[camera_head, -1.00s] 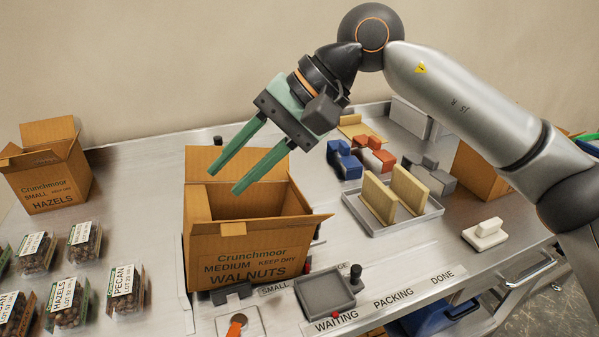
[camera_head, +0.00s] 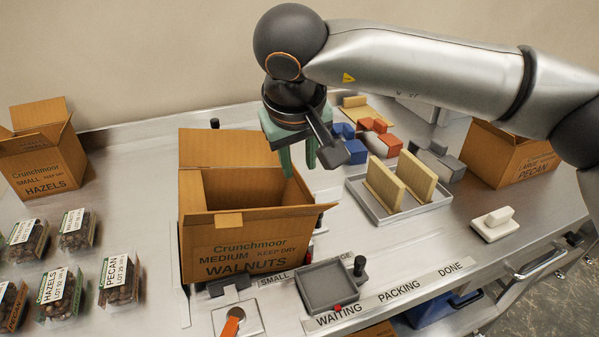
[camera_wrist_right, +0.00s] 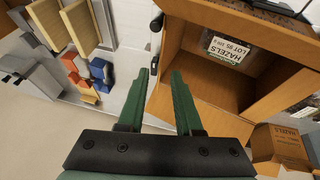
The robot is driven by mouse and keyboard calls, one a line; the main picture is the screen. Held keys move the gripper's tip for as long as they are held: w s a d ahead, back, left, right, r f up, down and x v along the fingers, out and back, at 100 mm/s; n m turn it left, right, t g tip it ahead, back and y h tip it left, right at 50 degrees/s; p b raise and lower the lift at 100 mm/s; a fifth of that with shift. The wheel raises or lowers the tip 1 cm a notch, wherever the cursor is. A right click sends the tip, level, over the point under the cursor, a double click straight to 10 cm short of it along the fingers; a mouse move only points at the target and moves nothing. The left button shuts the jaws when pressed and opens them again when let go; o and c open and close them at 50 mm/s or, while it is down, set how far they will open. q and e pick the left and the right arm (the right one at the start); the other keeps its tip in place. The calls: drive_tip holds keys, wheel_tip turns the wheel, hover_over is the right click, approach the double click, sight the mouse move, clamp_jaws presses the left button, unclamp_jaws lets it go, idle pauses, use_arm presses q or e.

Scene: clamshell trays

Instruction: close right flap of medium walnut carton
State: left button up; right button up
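The medium walnut carton (camera_head: 250,262) stands upright at the middle of the table, its top open. Its back flap (camera_head: 225,148) stands up, and its right flap (camera_head: 300,187) juts outward on the right. My right gripper (camera_head: 299,160) points down at the carton's right rear side. Its green fingers are apart with nothing clamped between them. In the right wrist view the gripper (camera_wrist_right: 160,72) is at the carton's edge, with brown cardboard behind the gap; I cannot tell whether it touches. A labelled hazels clamshell (camera_wrist_right: 228,48) shows inside the carton (camera_wrist_right: 215,103). My left gripper is not in view.
A small hazels carton (camera_head: 42,165) and several filled clamshells (camera_head: 120,282) are at the left. A tray with upright boards (camera_head: 425,208) and coloured blocks (camera_head: 365,140) are to the right. A pecan carton (camera_head: 508,155) stands at the back right. A dark dish (camera_head: 328,287) sits in front.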

sight(300, 176)
drive_tip(key=shift+x, duration=1.7)
clamp_jaws()
